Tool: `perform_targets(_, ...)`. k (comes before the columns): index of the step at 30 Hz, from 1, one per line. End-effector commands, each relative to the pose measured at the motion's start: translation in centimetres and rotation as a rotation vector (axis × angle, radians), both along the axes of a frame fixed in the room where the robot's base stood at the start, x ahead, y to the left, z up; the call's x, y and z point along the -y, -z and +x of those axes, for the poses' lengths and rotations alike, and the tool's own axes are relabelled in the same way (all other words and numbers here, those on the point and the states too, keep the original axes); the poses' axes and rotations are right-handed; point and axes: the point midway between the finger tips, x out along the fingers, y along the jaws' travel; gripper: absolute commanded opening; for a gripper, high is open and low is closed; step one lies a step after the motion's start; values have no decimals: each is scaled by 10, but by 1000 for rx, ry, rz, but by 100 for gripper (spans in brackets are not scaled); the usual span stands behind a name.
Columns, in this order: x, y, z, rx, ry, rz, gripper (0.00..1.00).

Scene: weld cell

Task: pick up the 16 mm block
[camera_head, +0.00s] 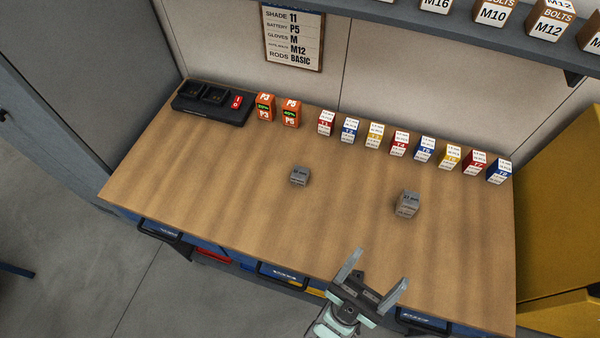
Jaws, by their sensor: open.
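Two grey blocks stand apart on the wooden bench. A smaller grey block (300,177) is near the middle of the bench. A taller grey block (407,204) stands to its right. Both have printed labels too small to read surely, so I cannot tell which one is the 16 mm block. My gripper (378,269) is open and empty at the front edge of the bench, in front of both blocks and apart from them. Its two fingers point towards the back of the bench.
Along the back of the bench (205,190) stand a black charger (211,105), orange batteries P3 (264,107) and P5 (290,112), and a row of several small coloured boxes (399,144). A shelf (470,28) with bolt boxes hangs above. The front middle is clear.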

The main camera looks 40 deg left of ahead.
Motion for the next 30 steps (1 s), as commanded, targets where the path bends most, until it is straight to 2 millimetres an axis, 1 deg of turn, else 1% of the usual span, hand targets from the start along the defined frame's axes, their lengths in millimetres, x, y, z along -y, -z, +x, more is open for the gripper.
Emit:
perform_targets(2,-4,-1,5,-21,1,8,66)
perform_targets(4,-12,-3,17,-71,5,29,66)
perform_targets(5,-18,-3,25,-106,7,38,66)
perform_targets(8,-44,-3,58,-266,16,74,66)
perform_targets(9,-57,1,73,-349,17,82,66)
perform_targets(11,-79,9,93,-478,15,89,66)
perform_targets(12,-93,16,105,-567,12,87,66)
perform_targets(14,-114,30,118,-700,4,74,66)
perform_targets(15,-129,40,125,-790,-4,61,66)
perform_targets(16,-140,48,129,-856,-12,50,66)
perform_targets(17,-151,57,131,-924,-22,33,66)
perform_targets(18,-167,70,133,-1014,-39,10,66)
perform_targets(20,-188,91,132,-1146,-66,-31,66)
perform_targets(21,-201,104,128,-1226,-87,-59,66)
perform_targets(24,-229,136,113,-1399,-143,-134,66)
perform_targets(27,-248,159,96,-1521,-192,-194,66)
perform_targets(30,-259,174,84,-1591,-223,-234,66)
